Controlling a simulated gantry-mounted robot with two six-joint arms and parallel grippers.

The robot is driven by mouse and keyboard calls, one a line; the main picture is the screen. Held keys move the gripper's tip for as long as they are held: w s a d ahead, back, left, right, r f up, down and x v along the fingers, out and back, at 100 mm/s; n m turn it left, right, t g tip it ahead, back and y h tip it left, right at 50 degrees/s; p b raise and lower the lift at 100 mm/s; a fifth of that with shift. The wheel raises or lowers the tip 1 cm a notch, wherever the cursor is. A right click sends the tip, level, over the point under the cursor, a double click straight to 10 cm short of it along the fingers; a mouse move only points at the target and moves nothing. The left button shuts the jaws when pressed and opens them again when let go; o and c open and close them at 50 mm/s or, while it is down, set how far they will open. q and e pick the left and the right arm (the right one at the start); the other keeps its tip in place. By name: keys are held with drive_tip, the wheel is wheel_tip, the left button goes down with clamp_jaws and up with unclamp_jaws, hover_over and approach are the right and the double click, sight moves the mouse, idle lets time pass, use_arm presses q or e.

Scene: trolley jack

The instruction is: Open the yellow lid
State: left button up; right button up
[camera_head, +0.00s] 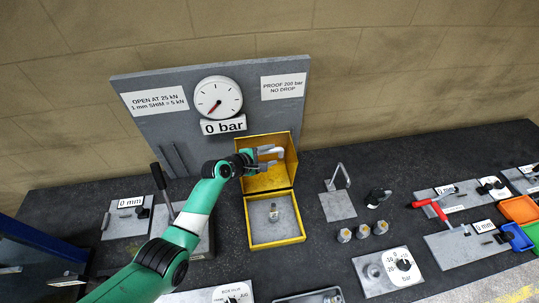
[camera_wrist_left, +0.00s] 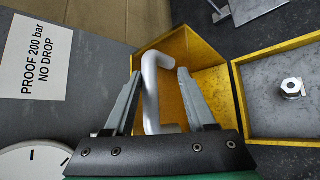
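The yellow lid (camera_head: 284,178) stands raised at the back of the yellow-rimmed box (camera_head: 303,238), its hollow side facing forward. The open box below shows a grey floor with a small metal fitting (camera_head: 273,213) on it. My left gripper (camera_head: 274,153) is at the raised lid's upper part. In the left wrist view a bent grey handle (camera_wrist_left: 150,85) lies between the two spread fingers, in front of the yellow lid (camera_wrist_left: 203,65), with gaps visible on both sides. The fitting (camera_wrist_left: 292,88) also shows there. My right gripper is not in view.
A grey panel with a pressure gauge (camera_head: 218,97) stands behind the box. A bracket on a plate (camera_head: 338,205), several small metal caps (camera_head: 362,231) and a dial plate (camera_head: 388,270) lie to the right. A black lever (camera_head: 160,185) stands left of my arm.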

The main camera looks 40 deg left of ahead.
use_arm(q)
drive_tip(key=p+v, duration=0.7)
drive_tip(key=v, duration=0.4)
drive_tip(key=shift+s, duration=0.2)
